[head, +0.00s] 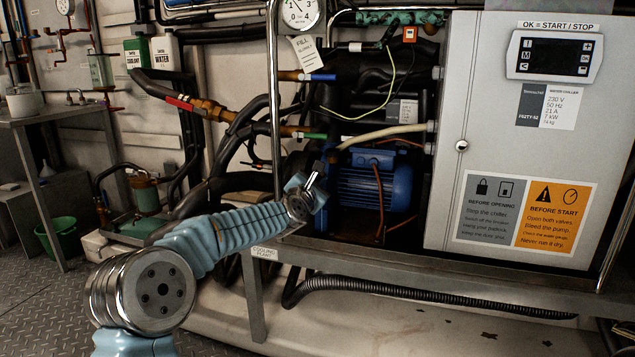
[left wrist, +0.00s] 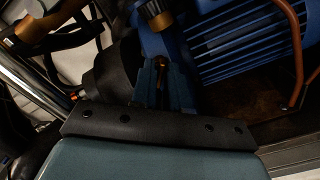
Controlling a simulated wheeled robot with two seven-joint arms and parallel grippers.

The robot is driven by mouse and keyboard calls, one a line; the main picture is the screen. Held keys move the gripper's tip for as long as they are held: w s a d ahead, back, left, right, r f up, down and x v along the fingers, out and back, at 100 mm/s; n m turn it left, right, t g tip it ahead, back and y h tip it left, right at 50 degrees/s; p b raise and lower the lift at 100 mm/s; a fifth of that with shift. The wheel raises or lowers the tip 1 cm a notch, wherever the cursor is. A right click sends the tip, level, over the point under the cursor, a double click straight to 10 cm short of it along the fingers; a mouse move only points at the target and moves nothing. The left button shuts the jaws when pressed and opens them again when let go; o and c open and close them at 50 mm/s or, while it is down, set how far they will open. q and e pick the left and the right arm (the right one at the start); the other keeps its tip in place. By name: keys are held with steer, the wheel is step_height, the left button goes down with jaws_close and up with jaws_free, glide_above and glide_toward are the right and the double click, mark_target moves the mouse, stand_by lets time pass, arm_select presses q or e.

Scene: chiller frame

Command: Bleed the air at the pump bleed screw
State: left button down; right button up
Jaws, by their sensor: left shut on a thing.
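The blue pump motor (head: 372,188) sits inside the open frame. It also shows in the left wrist view with its cooling fins (left wrist: 245,40). My left gripper (head: 318,178) reaches in at the pump's left end. In the left wrist view its dark blue fingers (left wrist: 161,82) are closed together in front of the pump. A small brass-coloured piece, seemingly the bleed screw (left wrist: 160,68), shows between the fingers, mostly hidden by them. A brass fitting (left wrist: 155,14) stands just above it on the pump. My right gripper is not in either view.
A steel upright (head: 275,110) stands left of the pump, and hoses run behind it. The grey control cabinet (head: 480,140) is at the right. A pressure gauge (head: 299,10) is above. A copper pipe (left wrist: 294,50) passes close in the left wrist view.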

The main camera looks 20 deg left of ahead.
arm_select(q)
steer(key=m+b, duration=0.1)
steer(key=m, duration=1)
steer(key=shift+f+b, duration=0.1)
steer(key=shift+b, duration=0.2)
stand_by(0.3)
steer(key=c, duration=1.1)
jaws_free()
